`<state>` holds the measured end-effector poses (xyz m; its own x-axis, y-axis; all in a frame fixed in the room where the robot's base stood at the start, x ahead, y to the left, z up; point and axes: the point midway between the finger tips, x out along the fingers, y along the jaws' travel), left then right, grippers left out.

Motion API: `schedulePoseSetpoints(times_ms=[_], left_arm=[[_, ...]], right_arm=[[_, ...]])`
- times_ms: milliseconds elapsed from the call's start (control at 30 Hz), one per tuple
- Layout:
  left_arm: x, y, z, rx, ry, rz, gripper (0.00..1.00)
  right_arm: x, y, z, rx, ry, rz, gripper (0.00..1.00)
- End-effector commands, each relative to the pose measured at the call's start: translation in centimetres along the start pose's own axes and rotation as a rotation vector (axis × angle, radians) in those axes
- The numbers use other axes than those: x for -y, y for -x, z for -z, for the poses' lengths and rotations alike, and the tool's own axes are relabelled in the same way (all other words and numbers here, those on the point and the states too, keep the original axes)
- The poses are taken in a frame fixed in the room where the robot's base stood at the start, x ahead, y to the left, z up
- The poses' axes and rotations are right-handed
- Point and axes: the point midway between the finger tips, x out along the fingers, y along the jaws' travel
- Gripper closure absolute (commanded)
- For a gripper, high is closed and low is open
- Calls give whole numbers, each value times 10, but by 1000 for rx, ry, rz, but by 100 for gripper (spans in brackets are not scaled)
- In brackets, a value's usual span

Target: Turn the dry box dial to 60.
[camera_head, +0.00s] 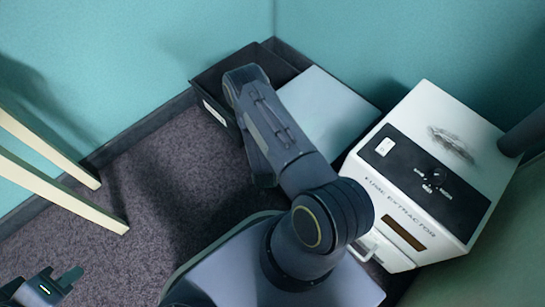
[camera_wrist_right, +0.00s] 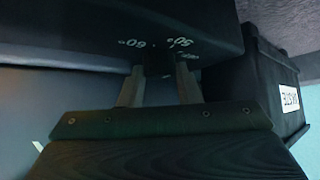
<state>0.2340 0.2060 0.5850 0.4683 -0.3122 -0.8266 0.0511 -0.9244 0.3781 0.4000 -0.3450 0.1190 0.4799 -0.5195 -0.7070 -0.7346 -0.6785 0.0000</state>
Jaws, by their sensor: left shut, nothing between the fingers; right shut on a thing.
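In the right wrist view, the dry box's dark front (camera_wrist_right: 90,28) carries pale marks, with 60° and 50° readable and another too small to read. A small dark dial (camera_wrist_right: 158,66) sits just below the marks. My right gripper (camera_wrist_right: 159,76) is shut on the dial, one finger on each side; the dial's pointer is too dark to make out. In the head view, a box with a pale blue top (camera_head: 325,108), which seems to be the dry box, stands behind my right arm. That arm hides the dial and right gripper there. My left gripper (camera_head: 62,284) is shut and empty at the bottom left.
A dark open bin (camera_head: 212,108) with a white label stands left of the pale-topped box. A white fume extractor (camera_head: 400,205) stands at right. Pale wooden legs (camera_head: 75,190) are at left. Carpet between the legs and my right arm is clear.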

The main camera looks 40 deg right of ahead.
Motion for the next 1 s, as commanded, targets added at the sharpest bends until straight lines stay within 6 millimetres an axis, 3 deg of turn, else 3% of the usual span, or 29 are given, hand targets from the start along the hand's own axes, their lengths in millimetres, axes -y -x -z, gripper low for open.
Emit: schedulePoseSetpoints(times_ms=[300,333,500,800,1000], left_arm=[[0,0,0,0,0,0,100],[0,0,0,0,0,0,100],[0,0,0,0,0,0,100],[0,0,0,0,0,0,100],[1,-3,-1,0,0,0,100]], right_arm=[[0,1,-2,4,1,2,93],[0,1,-2,4,1,2,67],[0,0,-1,3,1,1,48],[0,0,0,-1,-12,-13,48],[2,-1,0,-1,-109,-107,48]])
